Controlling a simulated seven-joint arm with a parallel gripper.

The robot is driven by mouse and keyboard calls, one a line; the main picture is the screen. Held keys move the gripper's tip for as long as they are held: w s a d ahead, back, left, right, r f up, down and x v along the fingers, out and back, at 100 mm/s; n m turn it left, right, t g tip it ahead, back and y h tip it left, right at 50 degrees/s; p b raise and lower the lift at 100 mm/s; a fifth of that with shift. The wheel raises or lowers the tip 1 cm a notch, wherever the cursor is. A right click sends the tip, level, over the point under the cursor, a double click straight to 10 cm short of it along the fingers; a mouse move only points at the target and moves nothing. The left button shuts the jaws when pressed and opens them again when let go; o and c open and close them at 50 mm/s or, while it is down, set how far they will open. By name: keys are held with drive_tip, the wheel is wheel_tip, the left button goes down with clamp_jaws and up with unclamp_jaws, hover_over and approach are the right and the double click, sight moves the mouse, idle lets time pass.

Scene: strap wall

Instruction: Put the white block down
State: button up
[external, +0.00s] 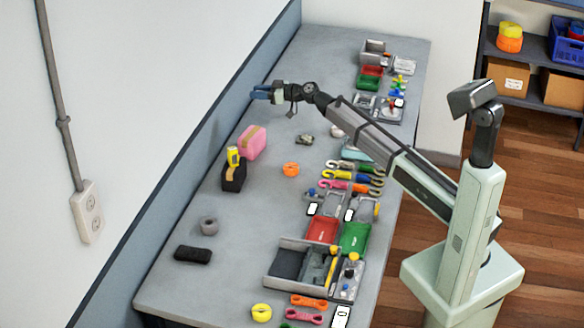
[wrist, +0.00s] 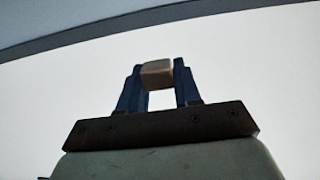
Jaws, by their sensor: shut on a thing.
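The white block (wrist: 157,74) shows in the wrist view as a small pale, slightly beige block between the tips of two dark blue fingers. My gripper (wrist: 158,78) is shut on it. In the external view my gripper (external: 262,92) is stretched out over the far left part of the grey table (external: 225,178), near the blue-grey wall panel. It appears raised above the tabletop, though the exact height is hard to tell. I cannot make out the block in the external view.
A pink block (external: 252,142) and a black and yellow item (external: 234,172) stand near the wall. An orange ring (external: 291,169) lies mid-table. Hooks, trays and a grey bin (external: 268,276) crowd the right side. Bare tabletop surrounds the area below my gripper.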

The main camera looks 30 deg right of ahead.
drive_tip(key=a, duration=0.4)
hover_over(252, 134)
wheel_tip(252, 134, down, 4)
drive_tip(key=shift+w+a+f, duration=0.1)
drive_tip(key=shift+f, duration=5.25)
drive_tip(key=shift+f, duration=0.15)
drive_tip(key=o, duration=1)
drive_tip(key=shift+r, duration=0.2)
drive_tip(key=v, duration=1.2)
drive_tip(key=shift+f, duration=0.15)
